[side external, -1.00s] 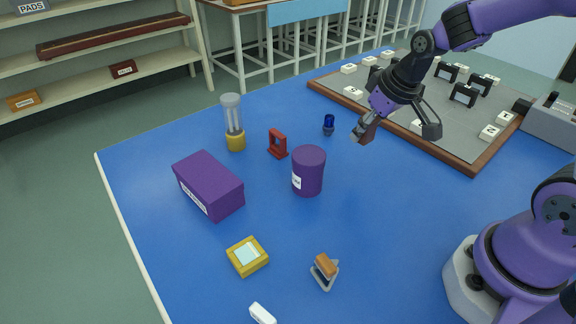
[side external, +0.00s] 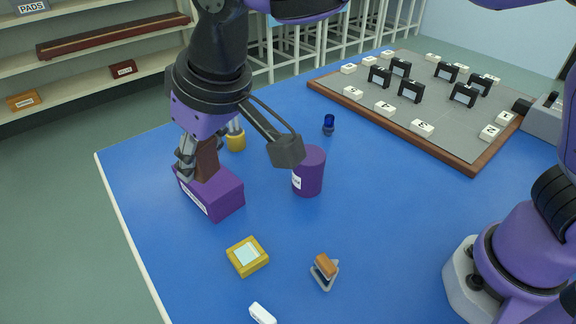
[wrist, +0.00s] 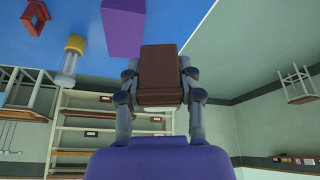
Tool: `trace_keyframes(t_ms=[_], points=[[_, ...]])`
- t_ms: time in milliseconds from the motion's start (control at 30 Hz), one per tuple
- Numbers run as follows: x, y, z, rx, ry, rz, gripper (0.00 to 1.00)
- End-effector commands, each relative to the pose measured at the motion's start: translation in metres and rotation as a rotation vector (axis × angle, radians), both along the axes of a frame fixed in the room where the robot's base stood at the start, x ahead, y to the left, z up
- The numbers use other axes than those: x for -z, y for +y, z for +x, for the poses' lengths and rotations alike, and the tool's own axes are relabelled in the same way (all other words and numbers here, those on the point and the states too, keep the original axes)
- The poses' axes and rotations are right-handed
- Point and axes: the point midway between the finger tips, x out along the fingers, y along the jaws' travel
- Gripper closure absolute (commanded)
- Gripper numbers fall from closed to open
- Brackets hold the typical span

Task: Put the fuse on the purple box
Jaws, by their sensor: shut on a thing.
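My gripper (side external: 200,166) is shut on a brown block-shaped fuse (side external: 207,158). The fuse also shows between the fingers in the wrist view (wrist: 160,76). The purple box (side external: 222,198) lies on the blue bench top with a white label on its front side. In the side view, the gripper and the fuse are over the box's top, at its back left part, which they hide. I cannot tell whether the fuse touches the box. In the wrist view, the box (wrist: 124,28) shows beyond the fuse, a little to the left.
A purple canister (side external: 309,172) stands right of the box. A yellow-based glass tube (side external: 236,141) is partly hidden behind my gripper. A board with black modules (side external: 420,110) is at the back right.

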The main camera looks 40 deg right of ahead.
Motion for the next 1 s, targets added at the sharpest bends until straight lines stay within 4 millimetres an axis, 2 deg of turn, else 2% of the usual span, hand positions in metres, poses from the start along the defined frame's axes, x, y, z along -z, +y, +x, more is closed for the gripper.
trace_keyframes(t_ms=[67,167,267,500,633,767,1000], points=[[-0.002,0.015,-0.006,-0.017,0.001,0.005,1.00],[0.001,0.018,-0.004,-0.021,0.003,0.007,1.00],[0.012,0.009,0.012,-0.019,0.006,0.005,1.00],[0.050,-0.022,0.065,-0.019,0.006,0.005,1.00],[0.062,-0.032,0.083,-0.023,0.003,0.007,1.00],[0.068,-0.036,0.090,-0.025,0.003,0.007,1.00],[0.102,-0.036,0.091,-0.026,0.005,0.006,1.00]])
